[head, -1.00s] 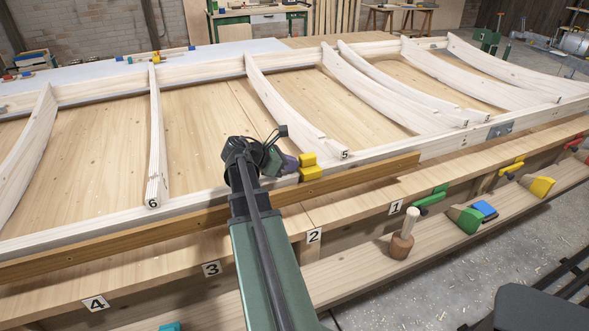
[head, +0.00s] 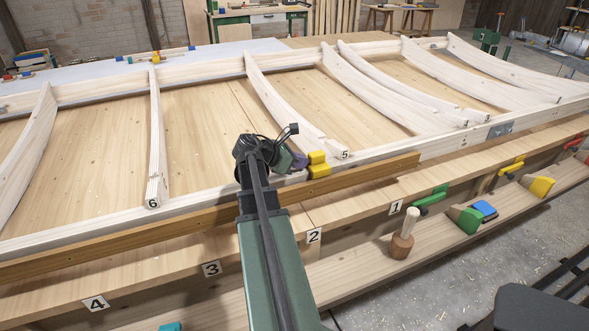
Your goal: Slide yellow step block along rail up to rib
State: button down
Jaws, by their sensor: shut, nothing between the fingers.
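The yellow step block (head: 319,170) sits on the white front rail (head: 225,194), just left of the lower end of the rib marked 5 (head: 322,142). I cannot tell whether block and rib touch; any gap is very small. My gripper (head: 299,162) is at the left side of the block, low over the rail, with its purple fingers close against or touching it. The fingers are partly hidden by my arm and look closed, with nothing held between them.
The rib marked 6 (head: 154,140) stands to the left, and several more white ribs curve away on the right. A brown wooden strip (head: 140,226) runs along the rail's front.

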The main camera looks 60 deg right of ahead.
aim_at(309, 156)
jog(key=shift+s+d, duration=0.8)
jog(key=shift+d, duration=0.2)
jog(key=shift+s+d, duration=0.75)
jog(key=shift+d, duration=0.25)
jog(key=shift+w, duration=0.1)
jog(key=shift+w+a, duration=0.55)
jog(key=shift+a, duration=0.25)
jog(key=r+p, duration=0.1)
jog(key=w+a+r+p, duration=0.1)
jog(key=r+p, duration=0.1)
jog(key=a+r+p, duration=0.1)
jog(key=r+p, duration=0.1)
jog(key=shift+w+a+r, duration=0.1)
jog(key=shift+w, duration=0.25)
jog(key=shift+a, duration=0.1)
